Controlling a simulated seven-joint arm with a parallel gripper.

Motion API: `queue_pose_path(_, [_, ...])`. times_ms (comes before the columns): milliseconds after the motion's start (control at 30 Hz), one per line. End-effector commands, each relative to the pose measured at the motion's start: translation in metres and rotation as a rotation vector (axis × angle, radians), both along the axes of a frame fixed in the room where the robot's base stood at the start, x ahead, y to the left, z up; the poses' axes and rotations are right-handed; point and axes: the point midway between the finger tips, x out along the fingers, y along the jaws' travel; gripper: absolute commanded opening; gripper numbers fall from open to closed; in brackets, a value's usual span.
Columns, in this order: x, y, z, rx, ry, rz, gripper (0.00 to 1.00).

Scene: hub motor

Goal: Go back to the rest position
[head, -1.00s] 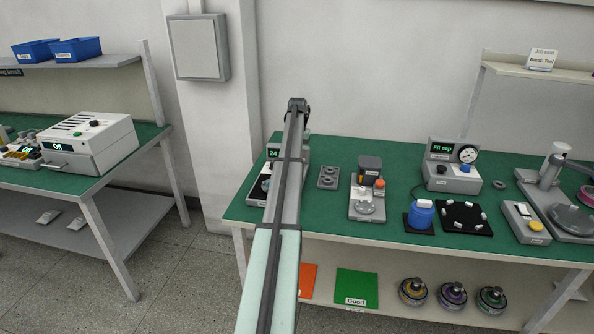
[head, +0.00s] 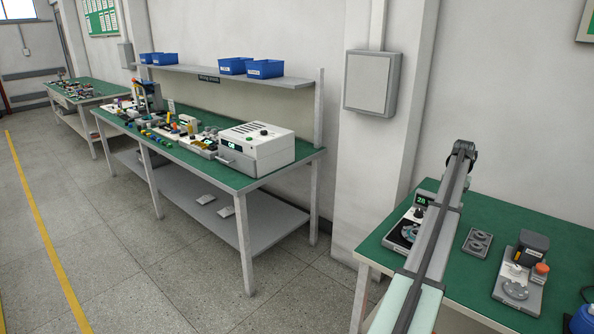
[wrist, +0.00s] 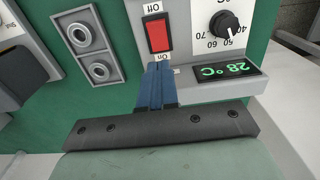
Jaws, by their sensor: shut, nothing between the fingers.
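My gripper (wrist: 157,72) shows in the wrist view as two blue fingers pressed together, with nothing between them. The switch, a black dial (wrist: 226,25) and a green display (wrist: 222,70) reading 28 °C are on a light grey heater unit (wrist: 195,88). In the head view my arm reaches over the right bench, and the fingers are hidden. The heater unit (head: 421,198) is partly behind the arm there.
A grey plate with two ringed holes (head: 476,242) and a dark-topped device (head: 520,272) stand right of the arm on the green bench (head: 570,232). A second bench (head: 235,181) with a white oven (head: 255,150) is at left. Open floor (head: 130,240) lies in front.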

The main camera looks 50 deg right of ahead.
Motion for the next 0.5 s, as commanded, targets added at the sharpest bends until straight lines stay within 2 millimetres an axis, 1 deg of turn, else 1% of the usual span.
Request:
queue_pose_path(67, [0.001, 0.001, 0.0, 0.0, 0.0, 0.001, 0.0])
queue_pose_path(133, [0.007, 0.004, -0.003, 0.0, 0.0, 0.008, 0.0])
queue_pose_path(167, [0.012, 0.006, -0.005, 0.001, 0.0, 0.014, 0.0])
queue_pose_path(233, [0.03, 0.015, -0.012, 0.002, 0.0, 0.036, 0.0])
queue_pose_path(267, [0.041, 0.021, -0.016, 0.002, 0.0, 0.049, 0.0])
queue_pose_path(367, [0.085, 0.046, -0.034, 0.001, 0.0, 0.105, 0.0])
queue_pose_path(400, [0.105, 0.058, -0.042, 0.002, 0.0, 0.131, 0.0])
queue_pose_path(467, [0.134, 0.076, -0.053, 0.002, 0.0, 0.17, 0.0])
queue_pose_path(500, [0.152, 0.089, -0.061, 0.001, 0.0, 0.196, 0.0])
